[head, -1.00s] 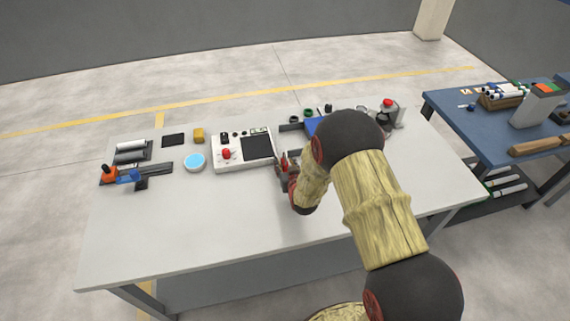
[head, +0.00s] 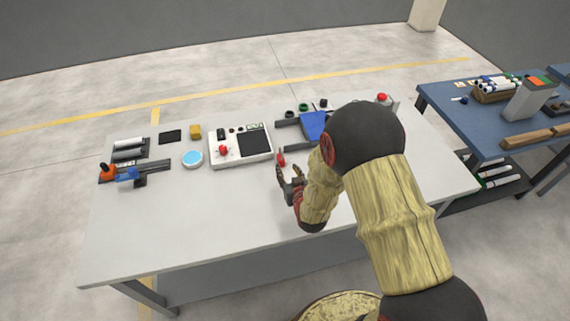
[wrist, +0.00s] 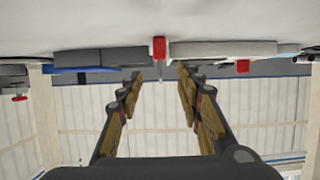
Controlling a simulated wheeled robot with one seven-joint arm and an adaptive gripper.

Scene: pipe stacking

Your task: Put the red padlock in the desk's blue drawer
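The red padlock (head: 281,160) lies on the white table just right of the white control box. In the wrist view the padlock (wrist: 159,48) shows with a thin metal part, ahead of the fingertips and between their lines. My gripper (head: 286,178) is open and empty, low over the table on the near side of the padlock. Its two fingers (wrist: 160,75) are spread apart in the wrist view. The blue drawer (head: 314,125) appears beside dark grey parts at the back of the table. My arm partly hides that area, and I cannot tell how far it is open.
The white control box (head: 240,147) with a red button stands left of the padlock. A light blue round tin (head: 193,158), a yellow block (head: 195,131) and a blue-and-orange tool (head: 128,175) lie farther left. The table's (head: 190,220) front is clear. A blue table (head: 465,125) stands right.

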